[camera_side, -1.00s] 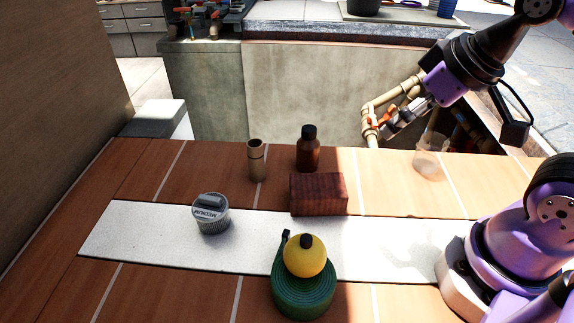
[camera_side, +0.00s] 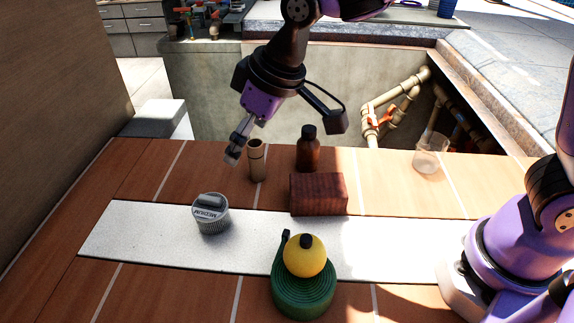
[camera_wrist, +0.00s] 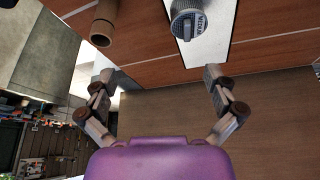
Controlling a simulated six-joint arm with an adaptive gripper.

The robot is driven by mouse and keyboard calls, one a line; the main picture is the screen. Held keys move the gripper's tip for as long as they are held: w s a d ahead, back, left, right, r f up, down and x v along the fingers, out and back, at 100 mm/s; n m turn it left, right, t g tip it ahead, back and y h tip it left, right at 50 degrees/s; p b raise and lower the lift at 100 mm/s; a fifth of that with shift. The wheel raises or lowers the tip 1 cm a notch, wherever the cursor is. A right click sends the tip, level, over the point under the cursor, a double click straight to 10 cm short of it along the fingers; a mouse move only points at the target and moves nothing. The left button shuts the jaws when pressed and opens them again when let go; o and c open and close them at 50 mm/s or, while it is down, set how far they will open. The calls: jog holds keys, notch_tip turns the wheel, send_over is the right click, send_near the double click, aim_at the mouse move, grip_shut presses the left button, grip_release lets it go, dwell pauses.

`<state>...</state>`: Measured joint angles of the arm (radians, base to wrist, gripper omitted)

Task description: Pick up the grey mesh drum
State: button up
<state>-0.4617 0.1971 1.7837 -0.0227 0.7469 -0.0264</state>
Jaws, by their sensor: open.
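The grey mesh drum (camera_side: 211,218) stands on the white strip, left of the middle in the side view. It has a ribbed side and a grey top with a raised handle and a label reading "MEDIUM". In the wrist view the drum (camera_wrist: 188,18) shows at the top, right of centre, beyond the fingertips. My gripper (camera_side: 233,154) is above and behind the drum in the side view, apart from it and pointing down. In the wrist view my gripper (camera_wrist: 158,80) has its two fingers spread wide with nothing between them.
A tan tube (camera_side: 257,162) stands close to the right of my gripper; it also shows in the wrist view (camera_wrist: 104,24). A brown bottle (camera_side: 308,152), a dark red block (camera_side: 318,194), and a yellow ball (camera_side: 304,256) on a green coil (camera_side: 303,296) are farther right. A clear cup (camera_side: 430,155) stands at right.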

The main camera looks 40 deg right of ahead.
jog(key=n, duration=0.1)
send_over(210, 200)
jog(key=s+d, duration=0.1)
jog(key=s, duration=0.1)
jog(key=f, duration=0.4)
jog(key=shift+w+g, duration=0.25)
jog(key=shift+g, duration=0.05)
jog(key=x, duration=1)
jog(key=shift+s+d+f, duration=0.2)
jog(key=shift+s, duration=0.1)
jog(key=c, duration=1.1)
